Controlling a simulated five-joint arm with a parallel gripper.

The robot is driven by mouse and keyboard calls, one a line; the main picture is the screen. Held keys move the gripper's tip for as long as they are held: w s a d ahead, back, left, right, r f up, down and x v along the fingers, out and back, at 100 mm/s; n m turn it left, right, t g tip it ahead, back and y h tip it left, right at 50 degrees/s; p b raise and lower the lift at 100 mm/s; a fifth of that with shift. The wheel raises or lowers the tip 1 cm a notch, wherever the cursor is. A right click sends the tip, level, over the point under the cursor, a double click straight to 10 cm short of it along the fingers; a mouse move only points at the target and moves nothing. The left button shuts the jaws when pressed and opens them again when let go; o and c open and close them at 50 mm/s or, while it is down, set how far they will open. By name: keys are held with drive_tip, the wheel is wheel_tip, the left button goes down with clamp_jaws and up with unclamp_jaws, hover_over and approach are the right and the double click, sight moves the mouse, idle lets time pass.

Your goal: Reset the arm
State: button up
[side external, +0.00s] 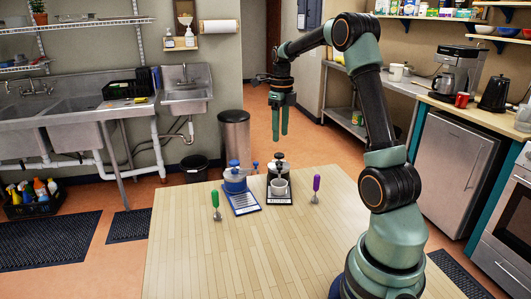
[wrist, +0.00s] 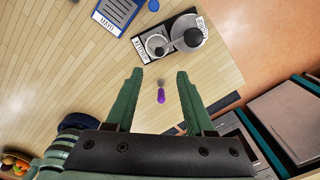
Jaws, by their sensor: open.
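My gripper (side external: 280,136) hangs pointing down in the side view, above the far edge of the wooden table (side external: 200,255). Its two green fingers are apart with nothing held between them. They also show spread in the wrist view (wrist: 160,76). My arm is bent, rising from the table's right side and reaching over to the left.
On the table are a blue-lidded pot (side external: 235,180) on a blue-edged card, a black-topped jar (side external: 279,162) with a pale cup (side external: 278,187) on a dark card, a green-handled tool (side external: 215,200) and the purple-handled tool (side external: 316,186). The table's near left is clear.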

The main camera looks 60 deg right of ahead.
drive_tip(key=shift+r, duration=0.7)
drive_tip(key=s+a+r+n+t+h, duration=0.1)
drive_tip(key=a+r+n, duration=0.2)
drive_tip(key=a+n, duration=0.6)
drive_tip(key=a+r+n+t, duration=0.2)
drive_tip(key=a+r+n, duration=0.1)
drive_tip(key=a+n, duration=0.55)
drive_tip(key=s+a+f+n+t, duration=0.1)
drive_tip(key=s+a+n, duration=0.2)
drive_tip(key=a+n, duration=0.3)
drive_tip(key=s+a+f+n+t+y, duration=0.1)
drive_tip(key=s+a+n, duration=0.3)
drive_tip(key=n, duration=0.9)
drive_tip(key=shift+a+f+t, duration=0.2)
drive_tip(key=shift+a+t, duration=0.1)
drive_tip(key=shift+a, duration=0.75)
